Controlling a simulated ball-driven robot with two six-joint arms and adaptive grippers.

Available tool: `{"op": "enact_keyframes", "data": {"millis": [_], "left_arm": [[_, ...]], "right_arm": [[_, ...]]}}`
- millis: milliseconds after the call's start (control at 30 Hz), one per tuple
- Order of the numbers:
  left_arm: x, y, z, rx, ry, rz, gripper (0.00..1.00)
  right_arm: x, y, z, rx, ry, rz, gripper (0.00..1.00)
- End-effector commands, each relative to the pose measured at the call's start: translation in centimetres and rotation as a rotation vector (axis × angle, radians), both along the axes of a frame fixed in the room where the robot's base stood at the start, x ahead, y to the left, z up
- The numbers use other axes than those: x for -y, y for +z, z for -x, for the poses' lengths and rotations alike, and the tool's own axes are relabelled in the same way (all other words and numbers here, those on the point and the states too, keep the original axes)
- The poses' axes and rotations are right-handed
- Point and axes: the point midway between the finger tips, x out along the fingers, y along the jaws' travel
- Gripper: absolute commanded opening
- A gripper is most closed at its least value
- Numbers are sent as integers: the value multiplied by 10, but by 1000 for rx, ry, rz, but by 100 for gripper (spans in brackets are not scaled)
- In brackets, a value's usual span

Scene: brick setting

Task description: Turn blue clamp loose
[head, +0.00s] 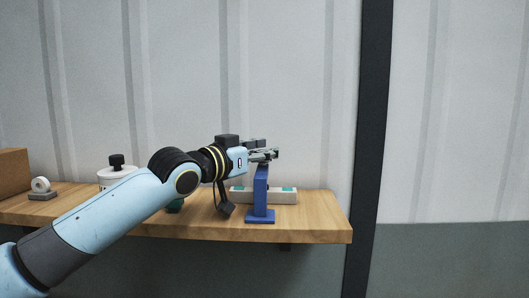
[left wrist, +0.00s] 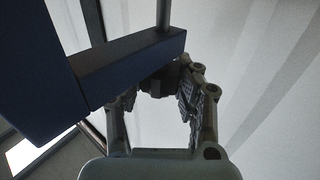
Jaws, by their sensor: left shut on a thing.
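The blue clamp (head: 260,190) stands upright near the front edge of the wooden shelf, its base flat on the wood. My left gripper (head: 266,154) is at the top of the clamp, coming in from the left. In the left wrist view the blue clamp (left wrist: 125,58) crosses the upper left, with a grey rod (left wrist: 163,17) beyond its arm. My left gripper (left wrist: 160,105) has its fingers on either side of a dark knob (left wrist: 155,80) next to the clamp's arm and is shut on it. The knob is partly hidden by the fingers. My right gripper is not in view.
The wooden shelf (head: 310,229) also holds a pale bar with teal pads (head: 280,196) behind the clamp, a white pot with a black knob (head: 116,171), a white roll on a grey base (head: 41,187) and a brown box (head: 12,172). A dark post (head: 372,120) stands right of the shelf.

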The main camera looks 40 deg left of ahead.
Motion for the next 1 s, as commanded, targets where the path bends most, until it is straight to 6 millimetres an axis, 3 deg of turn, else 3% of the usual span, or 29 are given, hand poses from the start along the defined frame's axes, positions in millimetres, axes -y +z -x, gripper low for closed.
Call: {"op": "enact_keyframes", "data": {"millis": [33, 433, 467, 667, 1000], "left_arm": [[-1, -7, 1, -17, 2, 5, 0], [-1, -8, 1, -18, 2, 5, 0], [-1, -8, 1, -18, 3, 5, 32], [0, -5, 0, -10, 1, 3, 58], [-1, -2, 3, -5, 1, 0, 58]], "right_arm": [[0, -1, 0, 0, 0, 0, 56], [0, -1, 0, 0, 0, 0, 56], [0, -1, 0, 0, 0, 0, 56], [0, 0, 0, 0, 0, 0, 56], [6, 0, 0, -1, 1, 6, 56]]}}
